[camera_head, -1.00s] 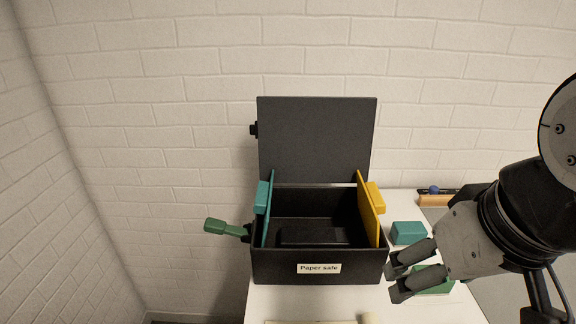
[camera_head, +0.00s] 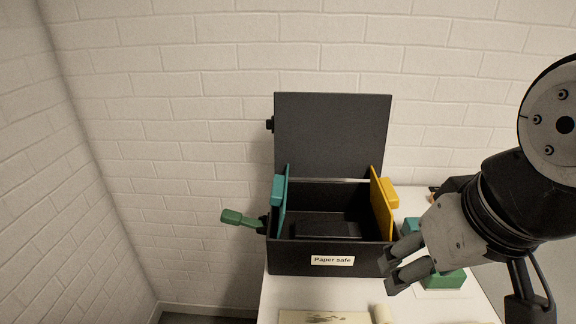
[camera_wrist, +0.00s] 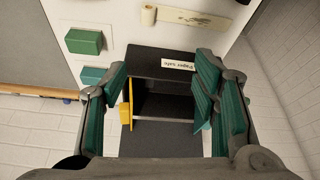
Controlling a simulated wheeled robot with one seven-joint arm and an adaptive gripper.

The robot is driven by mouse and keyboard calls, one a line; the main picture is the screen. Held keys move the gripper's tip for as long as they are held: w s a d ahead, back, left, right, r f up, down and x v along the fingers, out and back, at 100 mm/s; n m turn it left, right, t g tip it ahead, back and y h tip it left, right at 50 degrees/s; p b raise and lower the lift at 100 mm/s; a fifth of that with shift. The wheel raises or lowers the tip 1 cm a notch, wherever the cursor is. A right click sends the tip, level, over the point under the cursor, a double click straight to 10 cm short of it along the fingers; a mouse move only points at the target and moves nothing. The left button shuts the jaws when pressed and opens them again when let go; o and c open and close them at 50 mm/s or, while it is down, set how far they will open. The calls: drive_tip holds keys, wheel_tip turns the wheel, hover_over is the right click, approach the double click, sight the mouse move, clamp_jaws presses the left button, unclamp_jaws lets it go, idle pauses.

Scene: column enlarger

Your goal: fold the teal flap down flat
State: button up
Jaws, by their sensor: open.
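The teal flap (camera_head: 282,201) stands upright along the left inner side of the black box labelled "Paper safe" (camera_head: 300,258). A teal block-like tab sits at its top outer edge. The box's black lid (camera_head: 333,135) stands raised at the back. A yellow flap (camera_head: 382,202) stands upright along the right side; it also shows in the wrist view (camera_wrist: 127,105). My gripper (camera_head: 388,268) is open and empty, in front of the box's right side in the head view. In the wrist view its green-padded fingers (camera_wrist: 160,92) are spread, with the box seen between and beyond them.
A green handle (camera_head: 238,218) sticks out from the box's left side. Green (camera_head: 445,279) and teal (camera_head: 411,226) blocks lie on the white table (camera_head: 290,292) to the right, partly behind my gripper. A cream roll (camera_head: 381,314) and a strip (camera_head: 325,318) lie in front.

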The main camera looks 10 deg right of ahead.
wheel_tip(320, 180, up, 6)
drive_tip(key=p, duration=0.4)
clamp_jaws()
drive_tip(key=n+h+p, duration=0.3)
drive_tip(key=h, duration=0.7)
hover_over(276, 204)
drive_tip(key=s+a, duration=0.2)
wheel_tip(276, 204, down, 8)
drive_tip(key=r, duration=0.1)
drive_tip(key=w+a+f+n+t+h, duration=0.1)
drive_tip(key=a+f+n+t+h, duration=0.3)
drive_tip(key=a, duration=1)
drive_tip(key=w+d+f+p, duration=0.1)
drive_tip(key=w+d+p, duration=0.1)
drive_tip(key=d, duration=0.4)
drive_tip(key=w+d+f+m+t+p, duration=0.1)
drive_tip(key=w+d+p, duration=0.1)
drive_tip(key=d, duration=0.3)
drive_tip(key=shift+w+d+f+y, duration=0.25)
drive_tip(key=shift+w+d+y, duration=0.15)
drive_tip(key=shift+w, duration=0.25)
